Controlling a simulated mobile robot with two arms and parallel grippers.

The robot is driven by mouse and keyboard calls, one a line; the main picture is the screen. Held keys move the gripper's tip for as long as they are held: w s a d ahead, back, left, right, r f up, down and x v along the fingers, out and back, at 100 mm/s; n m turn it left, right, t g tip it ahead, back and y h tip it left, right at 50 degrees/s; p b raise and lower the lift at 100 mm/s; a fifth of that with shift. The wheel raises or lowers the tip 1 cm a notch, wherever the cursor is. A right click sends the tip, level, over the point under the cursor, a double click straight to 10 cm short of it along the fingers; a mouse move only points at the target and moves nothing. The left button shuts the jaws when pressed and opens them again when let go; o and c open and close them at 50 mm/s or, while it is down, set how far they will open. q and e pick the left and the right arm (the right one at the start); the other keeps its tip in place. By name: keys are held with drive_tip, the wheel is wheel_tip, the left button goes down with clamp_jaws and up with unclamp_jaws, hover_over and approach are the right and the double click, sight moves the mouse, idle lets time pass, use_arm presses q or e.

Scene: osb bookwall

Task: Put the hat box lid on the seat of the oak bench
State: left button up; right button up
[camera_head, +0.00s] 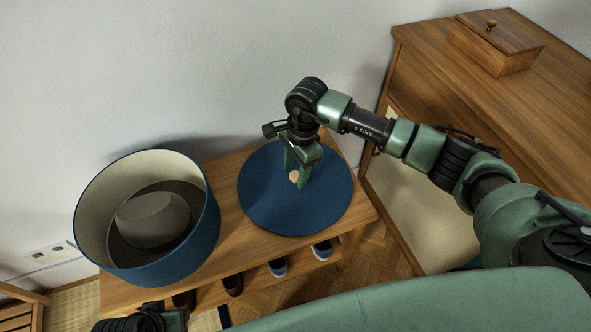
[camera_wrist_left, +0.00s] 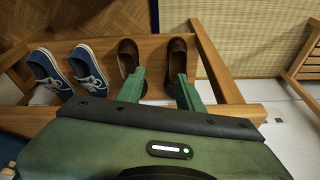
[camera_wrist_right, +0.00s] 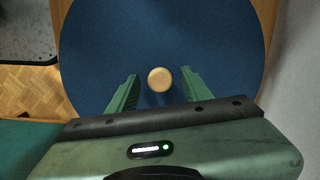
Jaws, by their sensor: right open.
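The hat box lid (camera_head: 270,212) is a round blue disc with a small pale knob (camera_head: 295,177). It lies flat on the seat of the oak bench (camera_head: 233,227), right of the open hat box. My right gripper (camera_head: 298,179) is open over the lid, its fingers on either side of the knob. In the right wrist view the knob (camera_wrist_right: 159,79) sits between and just beyond the fingertips, with gaps on both sides. My left gripper (camera_wrist_left: 160,80) is open in its own wrist view, in front of the brown shoes. In the head view its fingers are hidden.
The blue hat box (camera_head: 180,255) holds a grey hat (camera_head: 153,218) at the bench's left. Brown shoes (camera_head: 232,285) and blue shoes (camera_head: 278,267) stand on the bench's lower shelf. A wooden desk (camera_head: 430,75) with a small wooden box (camera_head: 493,45) stands at right. The wall is close behind.

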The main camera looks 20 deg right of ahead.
drive_tip(key=shift+r, duration=0.15)
use_arm(q)
wheel_tip(320, 180, down, 6)
drive_tip(key=p, duration=0.1)
drive_tip(key=shift+f+p, duration=0.25)
drive_tip(key=shift+p, duration=0.1)
use_arm(e)
wheel_tip(320, 180, up, 12)
drive_tip(key=d, duration=0.1)
drive_tip(key=shift+w+d, duration=0.15)
drive_tip(key=shift+d, duration=0.1)
use_arm(q)
drive_tip(key=shift+w+d, duration=0.1)
